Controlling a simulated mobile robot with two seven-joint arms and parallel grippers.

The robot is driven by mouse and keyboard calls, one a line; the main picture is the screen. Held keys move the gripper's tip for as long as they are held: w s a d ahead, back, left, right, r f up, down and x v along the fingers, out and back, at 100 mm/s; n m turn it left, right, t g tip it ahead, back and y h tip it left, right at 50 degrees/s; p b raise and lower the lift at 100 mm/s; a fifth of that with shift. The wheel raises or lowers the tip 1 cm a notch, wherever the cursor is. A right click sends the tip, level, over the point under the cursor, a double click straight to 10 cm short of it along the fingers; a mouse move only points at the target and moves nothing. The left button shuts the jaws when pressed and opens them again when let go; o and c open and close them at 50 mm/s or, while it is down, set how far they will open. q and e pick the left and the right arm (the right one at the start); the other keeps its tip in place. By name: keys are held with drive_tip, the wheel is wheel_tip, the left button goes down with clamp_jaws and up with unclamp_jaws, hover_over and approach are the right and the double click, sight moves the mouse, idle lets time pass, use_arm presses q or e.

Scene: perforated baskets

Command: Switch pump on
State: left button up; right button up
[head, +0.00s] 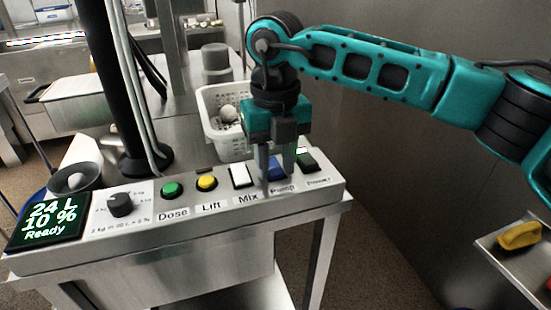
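The control panel (210,215) runs across the front, with a row of labelled controls. The blue Pump switch (277,169) is near its right end, above the label "Pump". My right gripper (276,184) points down right at this switch, its two fingers apart, with part of the blue switch showing between them. The fingers partly hide the switch, and I cannot tell whether they touch it. The display (48,221) reads "24 L", "10 %" and "Ready". My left gripper is not in view.
Yellow Lift (207,183) and green Dose (172,190) buttons and a black knob (119,204) are further left. A white perforated basket (212,106) stands behind the gripper.

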clamp_jaws()
drive_tip(key=p, duration=0.1)
drive_tip(key=g+p, duration=0.1)
drive_tip(key=shift+w+a+r+g+p, duration=0.1)
drive_tip(key=shift+w+r+g+p, duration=0.2)
drive_tip(key=shift+r+p, duration=0.1)
drive_tip(key=shift+g+h+p, duration=0.4)
drive_tip(key=shift+p, duration=0.2)
drive_tip(key=shift+w+f+g+p, duration=0.15)
drive_tip(key=shift+g+p, duration=0.15)
drive_tip(key=shift+g, duration=0.1)
drive_tip(key=shift+o, duration=1.8)
unclamp_jaws()
